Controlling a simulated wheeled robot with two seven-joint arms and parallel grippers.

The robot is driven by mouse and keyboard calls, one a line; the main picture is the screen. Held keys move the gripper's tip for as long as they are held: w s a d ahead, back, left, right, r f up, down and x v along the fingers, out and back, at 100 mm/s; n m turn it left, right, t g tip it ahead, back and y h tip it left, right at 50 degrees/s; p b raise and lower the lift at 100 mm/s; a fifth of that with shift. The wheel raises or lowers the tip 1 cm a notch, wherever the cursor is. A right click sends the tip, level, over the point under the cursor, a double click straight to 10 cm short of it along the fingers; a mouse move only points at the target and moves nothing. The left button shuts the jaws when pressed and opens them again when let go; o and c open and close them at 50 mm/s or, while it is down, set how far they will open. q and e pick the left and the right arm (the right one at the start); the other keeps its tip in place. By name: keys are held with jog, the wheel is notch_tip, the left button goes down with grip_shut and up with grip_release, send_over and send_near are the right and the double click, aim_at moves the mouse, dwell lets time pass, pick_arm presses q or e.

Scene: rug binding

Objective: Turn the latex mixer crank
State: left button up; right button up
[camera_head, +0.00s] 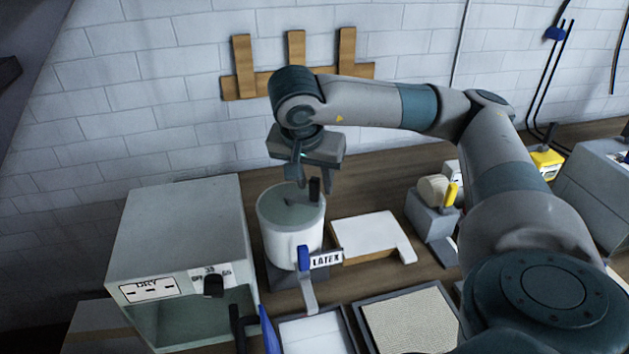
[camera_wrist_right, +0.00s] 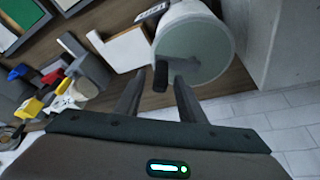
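The latex mixer (camera_head: 291,238) is a white cylindrical pot with a "LATEX" label and a grey-green top, standing on the bench left of centre. Its crank shows as an upright black knob (camera_head: 315,190) at the right side of the top; it also shows in the right wrist view (camera_wrist_right: 160,76). My right gripper (camera_head: 312,182) points down over the mixer with its fingers apart. In the right wrist view the knob appears in line with the gap between the fingertips (camera_wrist_right: 158,88). I cannot tell whether the fingers touch it. My left gripper is not in view.
A grey box-shaped unit (camera_head: 180,230) stands close left of the mixer. A white slab (camera_head: 368,236) lies to its right, with a grey tape holder (camera_head: 432,212) beyond. A blue-handled lever (camera_head: 304,258) and a tray with beige mesh (camera_head: 412,322) are in front. A brick wall is behind.

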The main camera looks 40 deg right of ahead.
dwell(0.3)
grip_shut()
